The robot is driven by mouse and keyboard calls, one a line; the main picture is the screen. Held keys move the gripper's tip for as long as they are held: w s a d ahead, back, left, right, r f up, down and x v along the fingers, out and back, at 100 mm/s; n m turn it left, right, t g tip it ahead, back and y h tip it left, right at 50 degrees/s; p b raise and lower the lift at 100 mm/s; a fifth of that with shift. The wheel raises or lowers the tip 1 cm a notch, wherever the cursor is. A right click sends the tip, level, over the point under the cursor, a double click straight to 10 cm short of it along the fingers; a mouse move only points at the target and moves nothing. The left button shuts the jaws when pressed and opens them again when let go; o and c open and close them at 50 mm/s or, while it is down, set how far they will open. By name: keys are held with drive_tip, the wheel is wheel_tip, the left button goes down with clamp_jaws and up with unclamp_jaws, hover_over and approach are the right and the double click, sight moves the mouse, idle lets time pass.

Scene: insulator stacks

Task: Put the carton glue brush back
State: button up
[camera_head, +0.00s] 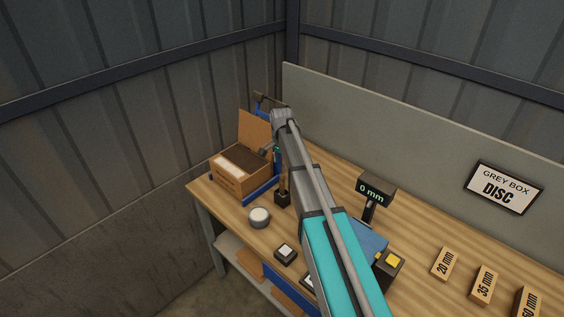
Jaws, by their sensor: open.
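An open carton (230,179) stands at the left of the bench with its back flap raised. Its inside is dark, with a pale strip along the front. A small black holder (282,199) stands right of the carton, with a brown upright handle (283,181) in it that looks like the glue brush. My gripper (267,151) is over the carton's right side, close above and left of that handle. It is open, small in the picture and partly hidden by my arm. Whether it touches the handle cannot be told.
A grey round tin (259,217) and a small dark block (285,254) stand near the front edge. A display reading 0 mm (375,190) stands right of my arm. Labelled wooden blocks (445,264) lie at the right. A back panel (400,135) bears a "GREY BOX DISC" sign (503,187).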

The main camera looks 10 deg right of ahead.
drive_tip(key=shift+r+p, duration=0.95)
drive_tip(key=shift+r, duration=0.25)
drive_tip(key=shift+s, duration=0.1)
drive_tip(key=s+n, duration=1)
drive_tip(key=s, duration=1.9)
drive_tip(key=shift+d+n, duration=0.15)
drive_tip(key=shift+n, duration=0.25)
